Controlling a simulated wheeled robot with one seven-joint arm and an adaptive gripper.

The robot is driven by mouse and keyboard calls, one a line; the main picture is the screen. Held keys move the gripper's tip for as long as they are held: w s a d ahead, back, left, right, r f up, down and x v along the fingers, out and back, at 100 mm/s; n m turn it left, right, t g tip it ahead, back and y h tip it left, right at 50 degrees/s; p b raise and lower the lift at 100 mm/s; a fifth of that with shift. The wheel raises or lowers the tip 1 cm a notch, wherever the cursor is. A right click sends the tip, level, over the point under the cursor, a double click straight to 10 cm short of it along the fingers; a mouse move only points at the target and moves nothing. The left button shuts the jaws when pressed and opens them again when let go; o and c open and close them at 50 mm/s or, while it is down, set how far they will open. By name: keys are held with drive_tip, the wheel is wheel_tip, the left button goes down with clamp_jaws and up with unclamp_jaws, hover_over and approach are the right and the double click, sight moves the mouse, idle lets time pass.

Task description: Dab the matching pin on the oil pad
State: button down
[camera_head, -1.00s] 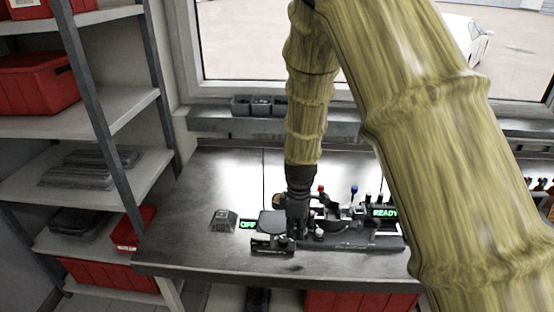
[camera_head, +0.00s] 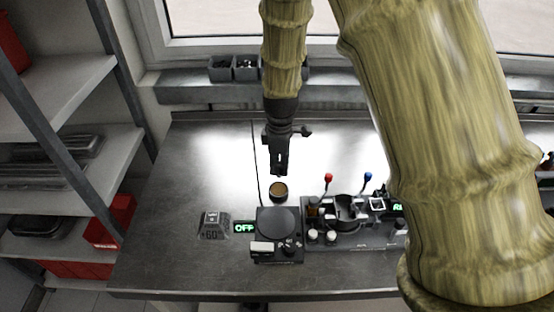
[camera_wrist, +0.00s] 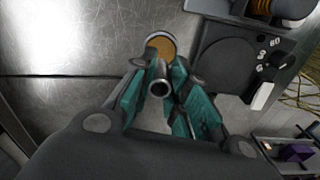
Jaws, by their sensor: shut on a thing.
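The oil pad (camera_head: 279,190) is a small round amber-brown disc in a dark dish on the metal bench. It also shows at the top of the wrist view (camera_wrist: 163,44). My gripper (camera_head: 280,168) is above the bench, just behind the pad in the head view. In the wrist view its teal fingers (camera_wrist: 160,92) are shut on a hollow metal pin (camera_wrist: 159,84). The pin's open end faces the pad and overlaps the pad's lower edge in that picture. I cannot tell the height of the gap between them.
A dark unit with a round plate (camera_head: 278,221) and a green OFF display (camera_head: 244,227) stands in front of the pad. A fixture (camera_head: 347,213) with red and blue levers is to the right. A grey block (camera_head: 213,224) sits left. The bench's left side is clear.

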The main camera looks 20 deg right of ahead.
sight(280, 176)
drive_tip(key=shift+s+f, duration=0.25)
drive_tip(key=shift+s, duration=0.1)
drive_tip(key=shift+s+f+b, duration=0.1)
drive_tip(key=shift+f+b, duration=0.1)
drive_tip(key=shift+b, duration=0.2)
drive_tip(key=shift+w+a+f+b, duration=0.1)
drive_tip(key=shift+w+f+b, duration=0.1)
drive_tip(key=shift+w+f, duration=0.3)
drive_tip(key=shift+w+f+b, duration=0.15)
drive_tip(key=shift+w+f, duration=0.1)
drive_tip(key=shift+f, duration=0.3)
drive_tip(key=shift+s, duration=0.4)
drive_tip(key=shift+s+f, duration=0.1)
drive_tip(key=shift+f, duration=0.15)
drive_tip(key=shift+w+f+b, duration=0.3)
drive_tip(key=shift+f+b, duration=0.25)
drive_tip(key=shift+f, duration=0.35)
drive_tip(key=shift+s, duration=0.15)
drive_tip(key=shift+f, duration=1)
idle(0.8)
